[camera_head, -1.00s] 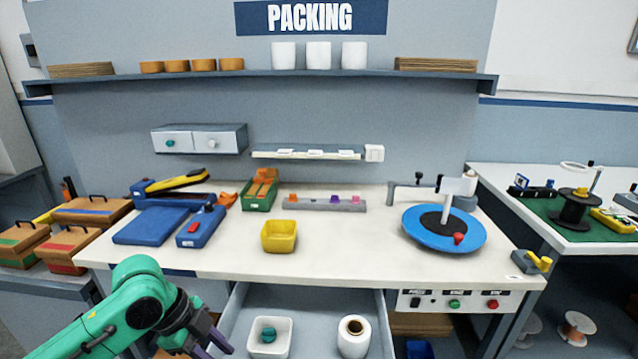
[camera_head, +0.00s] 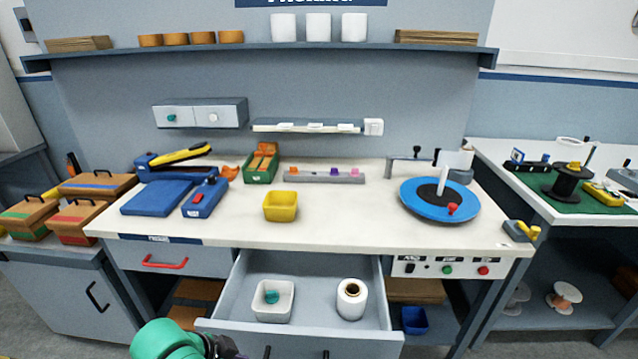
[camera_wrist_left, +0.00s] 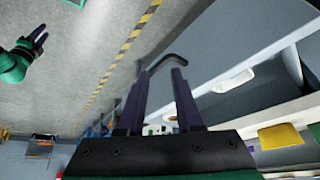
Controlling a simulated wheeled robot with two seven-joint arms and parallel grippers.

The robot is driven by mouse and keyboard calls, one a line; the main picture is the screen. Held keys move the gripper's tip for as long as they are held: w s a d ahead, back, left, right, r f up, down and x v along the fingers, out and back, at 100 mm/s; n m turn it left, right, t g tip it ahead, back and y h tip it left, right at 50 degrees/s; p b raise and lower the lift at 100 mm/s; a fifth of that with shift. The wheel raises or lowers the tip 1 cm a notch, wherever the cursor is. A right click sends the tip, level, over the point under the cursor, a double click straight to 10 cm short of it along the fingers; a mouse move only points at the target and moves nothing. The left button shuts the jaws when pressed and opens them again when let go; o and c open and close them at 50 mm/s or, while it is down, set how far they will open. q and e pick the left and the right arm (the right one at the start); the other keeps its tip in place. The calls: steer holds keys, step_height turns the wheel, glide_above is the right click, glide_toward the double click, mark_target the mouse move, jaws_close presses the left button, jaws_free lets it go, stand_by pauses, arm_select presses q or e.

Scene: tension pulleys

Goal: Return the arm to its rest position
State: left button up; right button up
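My left arm (camera_head: 165,341) shows only as a green part at the bottom edge of the head view, in front of the open drawer (camera_head: 218,328). Its gripper is mostly cut off there. In the left wrist view my left gripper (camera_wrist_left: 160,74) has its two dark purple fingers apart. A black bent handle (camera_wrist_left: 167,61) shows beyond the fingertips; I cannot tell that it touches them. My right gripper (camera_wrist_left: 40,33) shows small at the upper left of the left wrist view, away from the furniture. Its opening is too small to tell.
The open drawer holds a white bin (camera_head: 288,302) with a teal piece (camera_head: 271,297) and a white roll (camera_head: 351,300). The white bench (camera_head: 335,225) above carries a yellow bin (camera_head: 280,206) and a blue turntable (camera_head: 412,199). A cabinet (camera_head: 75,299) stands at the left.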

arm_select(q)
steer(key=s+a+f+n+y, duration=0.3)
steer(key=s+a+f+n, duration=0.1)
steer(key=s+a+n, duration=0.4)
steer(key=s+f+g+b, duration=0.1)
steer(key=s+f, duration=0.1)
steer(key=f, duration=1.1)
steer(key=s+f+g+b, duration=0.1)
steer(key=s+f, duration=0.1)
steer(key=f, duration=1.1)
steer(key=s+a+f+b, duration=0.1)
steer(key=s+a+f, duration=0.2)
steer(key=s+f, duration=1.1)
steer(key=shift+s+f+g+y, duration=0.2)
steer(key=shift+s+g+y, duration=0.2)
steer(key=shift+s, duration=0.35)
